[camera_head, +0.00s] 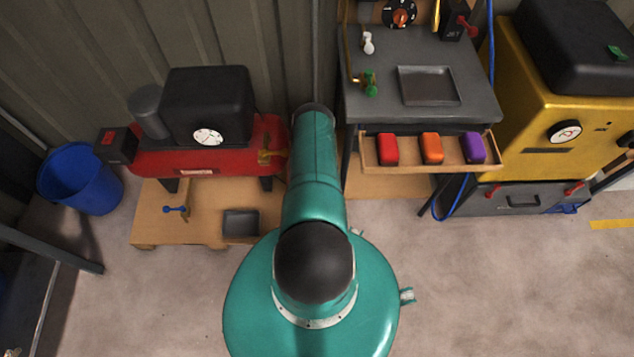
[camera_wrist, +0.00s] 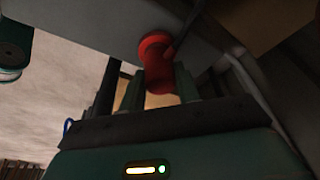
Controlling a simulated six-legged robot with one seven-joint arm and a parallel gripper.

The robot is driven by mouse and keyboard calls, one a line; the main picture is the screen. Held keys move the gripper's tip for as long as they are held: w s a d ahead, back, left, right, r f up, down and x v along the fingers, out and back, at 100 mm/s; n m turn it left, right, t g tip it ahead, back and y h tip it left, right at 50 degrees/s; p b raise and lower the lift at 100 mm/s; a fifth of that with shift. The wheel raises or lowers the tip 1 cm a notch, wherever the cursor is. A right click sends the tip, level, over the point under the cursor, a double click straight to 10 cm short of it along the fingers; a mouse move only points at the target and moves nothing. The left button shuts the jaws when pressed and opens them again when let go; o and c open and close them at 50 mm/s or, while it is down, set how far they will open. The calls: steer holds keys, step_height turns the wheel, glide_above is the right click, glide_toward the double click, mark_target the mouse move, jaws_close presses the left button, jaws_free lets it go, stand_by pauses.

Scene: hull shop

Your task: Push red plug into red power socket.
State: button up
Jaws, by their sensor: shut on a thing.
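In the wrist view a red plug (camera_wrist: 159,76), a short round body, stands between the two dark fingers of my gripper (camera_wrist: 150,80), which is shut on it. A wider red ring (camera_wrist: 155,43) shows at its far end, close to a grey surface. I cannot tell whether this ring is part of the plug or the red socket, nor how deep any contact is. A dark rod or cable runs up from beside the ring. In the head view my own arm hides the gripper and plug, and no red socket can be made out for certain.
In the head view a red compressor (camera_head: 205,158) stands on a wooden pallet (camera_head: 155,226) at left, with a blue bucket (camera_head: 80,178) beyond. Right of my arm are a grey bench (camera_head: 380,108), a wooden tray (camera_head: 410,167) of coloured blocks and a yellow machine (camera_head: 545,125). Floor at lower right is clear.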

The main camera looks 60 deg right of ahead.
steer(key=shift+f, duration=0.6)
steer(key=o, duration=1)
steer(key=shift+r, duration=0.15)
steer(key=v, duration=1.3)
steer(key=shift+r, duration=0.3)
steer(key=shift+a, duration=0.1)
